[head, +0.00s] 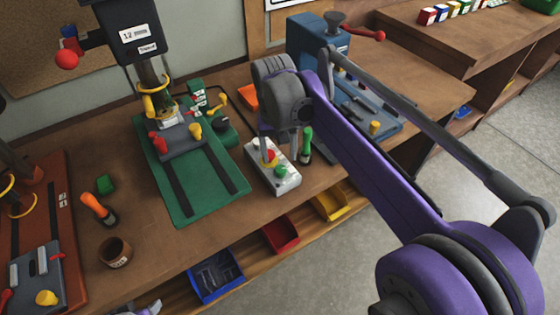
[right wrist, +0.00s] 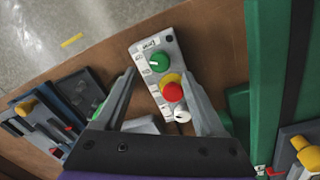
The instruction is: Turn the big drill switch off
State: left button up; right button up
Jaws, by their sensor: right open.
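A pale grey control box (head: 285,186) lies on the bench right of the big drill's green base (head: 222,170). In the right wrist view the box (right wrist: 146,52) has a green knob (right wrist: 159,62), a red mushroom button (right wrist: 172,92) on a yellow collar and a pale knob (right wrist: 181,115). My right gripper (head: 267,140) is over the box. In the wrist view its open fingers (right wrist: 160,74) straddle the red button, with nothing held; contact cannot be told. A small purple-grey piece at the bottom edge of the head view seems to be my left gripper (head: 150,308).
The big drill's dark head (head: 128,28) has a red-knobbed handle. A blue machine (head: 315,38) stands behind my right arm. A green-handled tool (head: 306,142) is close right of the box. An orange-handled screwdriver (head: 95,205) and brown cup (head: 115,252) are at left. Bins sit below the bench.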

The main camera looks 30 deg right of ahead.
aim_at(278, 168)
notch_tip(278, 168, up, 6)
jog(key=shift+a+f, duration=0.1)
dwell(0.5)
jog(key=s+a+f+n+t, duration=0.2)
jog(key=s+a+f, duration=0.1)
jog(key=s+f, duration=0.5)
jog(key=s+a+f+n+t+p, duration=0.1)
jog(key=s+a+f+n+t, duration=0.1)
jog(key=s+f, duration=0.6)
jog(key=shift+a+f+n+t+y, duration=0.15)
jog(key=shift+a+n+t+y, duration=0.15)
jog(key=shift+a+t, duration=0.35)
jog(key=shift+d, duration=0.15)
